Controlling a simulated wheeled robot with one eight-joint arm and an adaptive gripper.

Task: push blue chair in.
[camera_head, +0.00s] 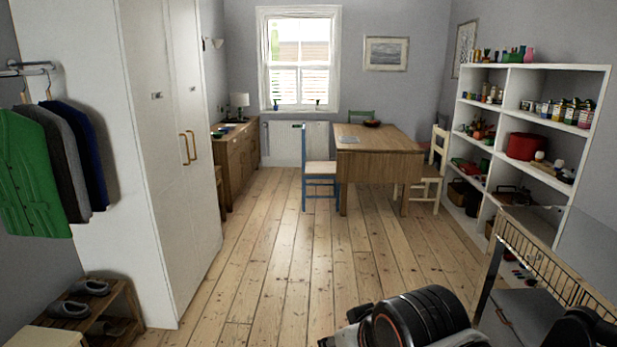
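The blue chair (319,183) stands upright at the left side of the wooden table (378,165), in the far middle of the room. Its blue back is on the left, away from the table, and its pale seat faces right toward the table. The seat's right end meets the table's left edge in the picture; I cannot tell whether any of it is under the top. Only dark, rounded parts of my arm show at the bottom of the view, far from the chair. My gripper is not in view.
Bare floorboards (280,262) lie clear up to the chair. A tall white wardrobe (155,130) and a wooden sideboard (238,160) line the left. A cream chair (434,172) and white shelves (497,130) stand right. A wire-basket unit (535,255) is close at right.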

